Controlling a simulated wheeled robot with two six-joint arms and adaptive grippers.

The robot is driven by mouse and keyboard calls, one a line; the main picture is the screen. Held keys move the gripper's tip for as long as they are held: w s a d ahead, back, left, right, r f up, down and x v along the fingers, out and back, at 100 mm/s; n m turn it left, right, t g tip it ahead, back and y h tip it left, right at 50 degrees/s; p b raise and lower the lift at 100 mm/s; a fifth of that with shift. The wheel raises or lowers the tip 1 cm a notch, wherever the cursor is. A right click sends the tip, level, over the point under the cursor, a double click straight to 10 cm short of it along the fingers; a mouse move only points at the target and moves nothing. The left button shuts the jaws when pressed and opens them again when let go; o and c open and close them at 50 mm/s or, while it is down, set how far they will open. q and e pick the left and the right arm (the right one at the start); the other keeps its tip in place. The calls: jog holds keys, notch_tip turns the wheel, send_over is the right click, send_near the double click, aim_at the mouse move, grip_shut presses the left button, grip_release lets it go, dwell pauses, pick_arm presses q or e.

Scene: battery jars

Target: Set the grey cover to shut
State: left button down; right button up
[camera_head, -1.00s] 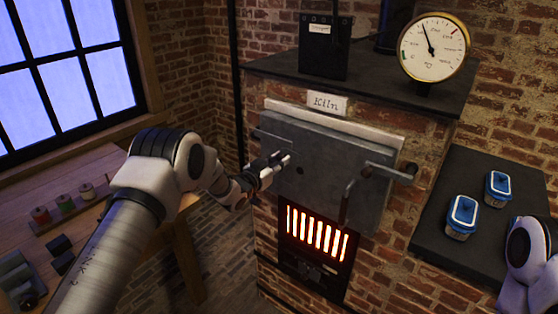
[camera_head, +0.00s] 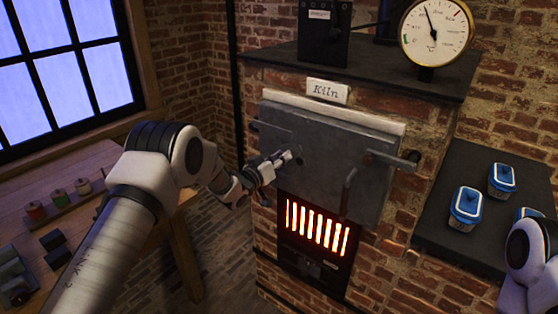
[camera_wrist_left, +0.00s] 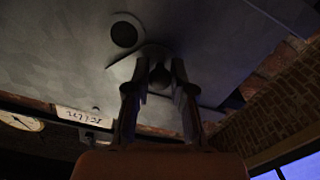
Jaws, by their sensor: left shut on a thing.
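The grey kiln door (camera_head: 340,165) is flat against the brick kiln front. A dark round hole (camera_head: 300,161) in it is uncovered; it also shows in the left wrist view (camera_wrist_left: 124,34). My left gripper (camera_head: 285,158) is at the door, just left of the hole. In the left wrist view my left gripper (camera_wrist_left: 160,78) is shut on a small dark knob. A grey plate, which looks like the grey cover (camera_wrist_left: 152,51), shows behind the knob, beside the hole. The gripper hides much of it in the head view. My right gripper is out of view.
Door handle bars (camera_head: 395,158) stick out at the right. Glowing grate slots (camera_head: 316,228) lie below the door. Blue-lidded containers (camera_head: 467,205) stand on a dark shelf (camera_head: 440,225) at right. A wooden bench (camera_head: 100,240) stands at left.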

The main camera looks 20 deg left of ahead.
aim_at(300, 164)
pick_arm(q)
jog(key=n, duration=0.1)
jog(key=d+f+n+b, duration=0.1)
jog(key=shift+s+f+n, duration=0.15)
jog(key=shift+n, duration=0.25)
jog(key=n, duration=0.1)
jog(key=d+n+b, duration=0.1)
jog(key=shift+s+f+n, duration=0.2)
jog(key=shift+f+n, duration=0.1)
jog(key=shift+n, duration=0.1)
jog(key=n, duration=0.1)
jog(key=d+n, duration=0.1)
jog(key=shift+s+f+n+b, duration=0.2)
jog(key=shift+n+b, duration=0.1)
jog(key=shift+b, duration=0.05)
jog(key=shift+s+d+n, duration=0.1)
jog(key=shift+d+n, duration=0.2)
jog(key=shift+n, duration=0.45)
jog(key=shift+s+d+n, duration=0.1)
jog(key=shift+d+n, duration=0.2)
jog(key=shift+n, duration=0.45)
jog(key=c, duration=1)
grip_release()
jog(key=shift+d, duration=0.1)
jog(key=shift+s, duration=0.1)
